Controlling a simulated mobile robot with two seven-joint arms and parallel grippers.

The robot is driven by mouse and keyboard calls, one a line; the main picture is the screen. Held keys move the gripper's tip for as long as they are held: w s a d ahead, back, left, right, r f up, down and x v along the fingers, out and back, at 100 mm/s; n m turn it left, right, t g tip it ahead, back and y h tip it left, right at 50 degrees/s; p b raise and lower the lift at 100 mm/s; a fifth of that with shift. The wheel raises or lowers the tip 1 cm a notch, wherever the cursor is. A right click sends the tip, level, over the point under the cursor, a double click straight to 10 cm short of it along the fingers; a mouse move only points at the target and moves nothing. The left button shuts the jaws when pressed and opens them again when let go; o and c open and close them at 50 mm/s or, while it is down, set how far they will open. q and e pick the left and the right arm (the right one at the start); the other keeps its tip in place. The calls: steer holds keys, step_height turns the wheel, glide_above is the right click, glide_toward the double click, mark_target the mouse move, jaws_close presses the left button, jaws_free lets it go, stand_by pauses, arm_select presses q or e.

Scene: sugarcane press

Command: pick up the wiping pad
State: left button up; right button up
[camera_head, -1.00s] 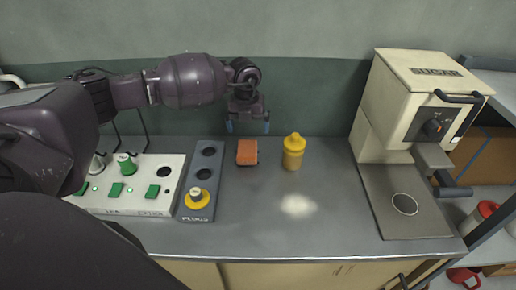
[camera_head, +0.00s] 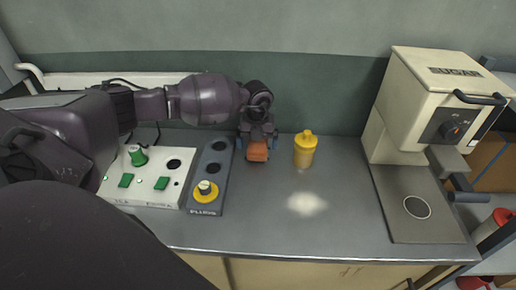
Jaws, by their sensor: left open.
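The wiping pad (camera_head: 257,154) is a small orange-brown block on the grey counter, just right of the dark holder strip. My left gripper (camera_head: 258,143) points down over it, with its blue-tipped fingers open at the pad's left and right sides. The gripper hides the pad's upper and back part. I cannot tell whether the fingers touch it. My right gripper is not in view.
A yellow bottle (camera_head: 305,149) stands close to the right of the pad. A pale powder patch (camera_head: 306,203) lies in front of it. The dark holder (camera_head: 208,209) and white button panel (camera_head: 147,193) are at left.

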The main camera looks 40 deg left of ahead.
mark_target(257, 147)
arm_select(q)
step_height(257, 147, down, 3)
steer(key=shift+f, duration=0.1)
